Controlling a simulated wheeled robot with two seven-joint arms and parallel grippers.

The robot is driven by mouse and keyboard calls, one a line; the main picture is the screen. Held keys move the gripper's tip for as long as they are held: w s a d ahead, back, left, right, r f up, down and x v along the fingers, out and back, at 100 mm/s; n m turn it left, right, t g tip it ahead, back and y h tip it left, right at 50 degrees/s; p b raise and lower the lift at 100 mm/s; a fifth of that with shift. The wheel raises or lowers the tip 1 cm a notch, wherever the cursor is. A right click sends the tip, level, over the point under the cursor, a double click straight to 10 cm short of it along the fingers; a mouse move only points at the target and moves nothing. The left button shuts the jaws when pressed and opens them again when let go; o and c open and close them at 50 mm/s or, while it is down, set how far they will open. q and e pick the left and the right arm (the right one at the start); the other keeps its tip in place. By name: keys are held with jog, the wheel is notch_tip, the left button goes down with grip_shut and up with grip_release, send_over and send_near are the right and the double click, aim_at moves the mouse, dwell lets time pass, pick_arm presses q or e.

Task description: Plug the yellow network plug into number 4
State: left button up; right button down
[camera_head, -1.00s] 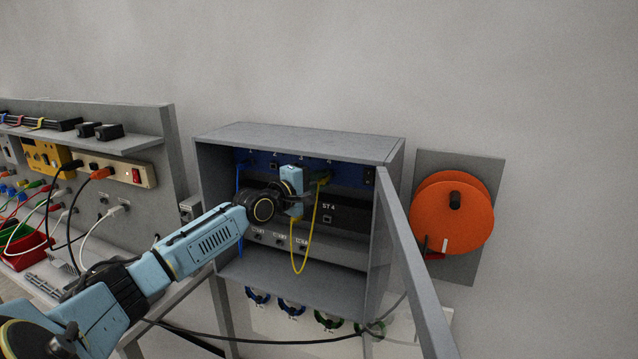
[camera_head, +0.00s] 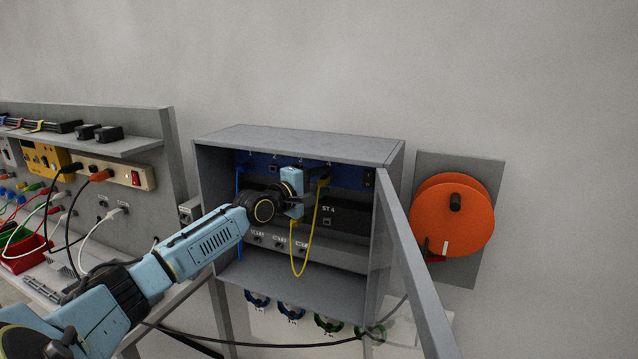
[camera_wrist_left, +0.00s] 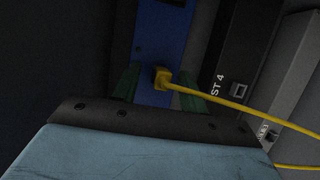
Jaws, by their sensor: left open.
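The yellow network plug (camera_wrist_left: 161,77) sits at the blue panel (camera_wrist_left: 160,40) in the left wrist view, between the two dark green fingers of my left gripper (camera_wrist_left: 160,84). The fingers are apart, one on each side of it. Its yellow cable (camera_head: 303,262) hangs in a loop inside the cabinet in the head view. The plug's front is against the panel; I cannot read the port number there. My left gripper (camera_head: 318,182) partly hides the plug in the head view. A socket marked "ST 4" (camera_head: 327,220) is on the black unit below the blue panel. My right gripper is not in view.
The grey cabinet (camera_head: 300,137) has its door (camera_head: 415,270) swung open at the right. A blue cable (camera_head: 238,190) hangs at the cabinet's left. An orange reel (camera_head: 452,218) is on the wall at right. A bench with cables and a power strip (camera_head: 117,170) stands at left.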

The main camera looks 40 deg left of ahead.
pick_arm(q)
jog(key=shift+s, duration=0.1)
jog(key=s+b, duration=0.1)
jog(key=s, duration=1.2)
jog(key=shift+a, duration=0.4)
jog(key=shift+s, duration=0.1)
